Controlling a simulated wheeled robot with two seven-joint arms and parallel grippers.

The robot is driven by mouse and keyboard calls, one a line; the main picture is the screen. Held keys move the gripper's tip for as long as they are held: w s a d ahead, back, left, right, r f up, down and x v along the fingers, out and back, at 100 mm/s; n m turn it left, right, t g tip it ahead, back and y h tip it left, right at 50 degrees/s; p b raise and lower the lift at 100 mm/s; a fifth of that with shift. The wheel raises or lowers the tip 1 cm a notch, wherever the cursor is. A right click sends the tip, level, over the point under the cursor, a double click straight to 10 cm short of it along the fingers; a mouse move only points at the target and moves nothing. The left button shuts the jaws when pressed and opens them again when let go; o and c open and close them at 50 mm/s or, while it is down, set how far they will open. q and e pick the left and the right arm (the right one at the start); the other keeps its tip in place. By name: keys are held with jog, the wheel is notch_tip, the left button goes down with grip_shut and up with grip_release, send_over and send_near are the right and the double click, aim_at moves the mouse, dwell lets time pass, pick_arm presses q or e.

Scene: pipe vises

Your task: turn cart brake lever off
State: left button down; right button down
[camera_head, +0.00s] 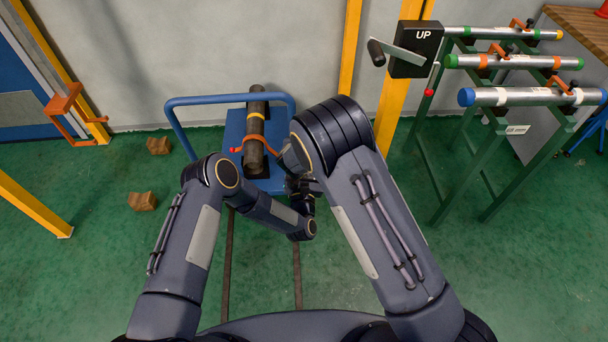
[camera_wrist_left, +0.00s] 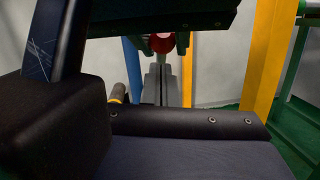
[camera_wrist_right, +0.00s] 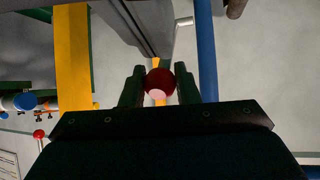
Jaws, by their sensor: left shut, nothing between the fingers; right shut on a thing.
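The blue cart (camera_head: 234,130) stands ahead of me in the head view, with a dark pipe (camera_head: 256,105) lying on it. The brake lever's red ball knob (camera_wrist_right: 159,82) is between the dark green fingers of my right gripper (camera_wrist_right: 159,88), which is shut on it. The knob also shows in the left wrist view (camera_wrist_left: 162,43), under the dark body of my right gripper. My left gripper (camera_wrist_left: 161,70) is shut and empty, its fingers pointing toward the knob. In the head view my arms hide the lever and most of both grippers.
A yellow post (camera_head: 397,90) with a black UP box (camera_head: 414,48) and crank stands right of the cart. A green rack (camera_head: 481,150) holds several pipes further right. Brown blocks (camera_head: 143,201) lie on the floor at left.

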pick_arm(q)
jog(key=shift+w+d+r, duration=0.1)
jog(key=shift+w+r, duration=0.15)
jog(key=shift+r, duration=0.15)
